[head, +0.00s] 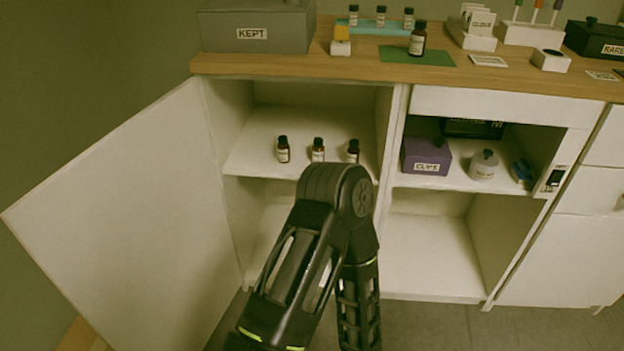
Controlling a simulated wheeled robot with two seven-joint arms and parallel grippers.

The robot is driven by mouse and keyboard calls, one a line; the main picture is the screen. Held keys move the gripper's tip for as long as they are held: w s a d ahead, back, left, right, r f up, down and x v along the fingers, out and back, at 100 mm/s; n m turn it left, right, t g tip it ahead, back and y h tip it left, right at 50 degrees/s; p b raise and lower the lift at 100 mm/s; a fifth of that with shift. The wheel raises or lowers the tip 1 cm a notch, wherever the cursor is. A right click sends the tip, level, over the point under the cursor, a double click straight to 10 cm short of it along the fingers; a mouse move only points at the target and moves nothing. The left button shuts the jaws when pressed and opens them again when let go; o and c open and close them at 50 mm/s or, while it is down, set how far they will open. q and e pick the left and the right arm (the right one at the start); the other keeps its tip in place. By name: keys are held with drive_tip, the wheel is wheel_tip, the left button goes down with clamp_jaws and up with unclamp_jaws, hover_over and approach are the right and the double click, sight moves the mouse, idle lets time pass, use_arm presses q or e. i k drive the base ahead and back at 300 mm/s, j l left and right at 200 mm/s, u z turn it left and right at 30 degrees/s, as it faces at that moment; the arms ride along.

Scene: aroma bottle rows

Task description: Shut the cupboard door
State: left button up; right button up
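The white cupboard door (140,225) stands wide open, swung out to the left from its hinge at the left side of the cupboard (215,130). Inside, three small dark bottles stand in a row on the upper shelf (255,140): a left bottle (283,150), a middle bottle (318,150) and a right bottle (353,151). One of my black arms is bent in front of the opening, with its elbow just below the bottles. It hides part of the lower compartment. I cannot see either gripper.
To the right, an open bay holds a purple box (426,156) and a white jar (483,165). On the wooden counter (350,66) stand a grey KEPT box (257,28), a dark bottle (417,40) on a green mat (395,54), and several small items.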

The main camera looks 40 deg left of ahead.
sight(134, 231)
drive_tip(key=i+l, duration=0.15)
drive_tip(key=i, duration=0.25)
drive_tip(key=u, duration=1.75)
drive_tip(key=k+j, duration=0.35)
drive_tip(key=j, duration=0.3)
drive_tip(key=k+j, duration=0.2)
drive_tip(key=j+u, duration=0.05)
drive_tip(key=j, duration=0.05)
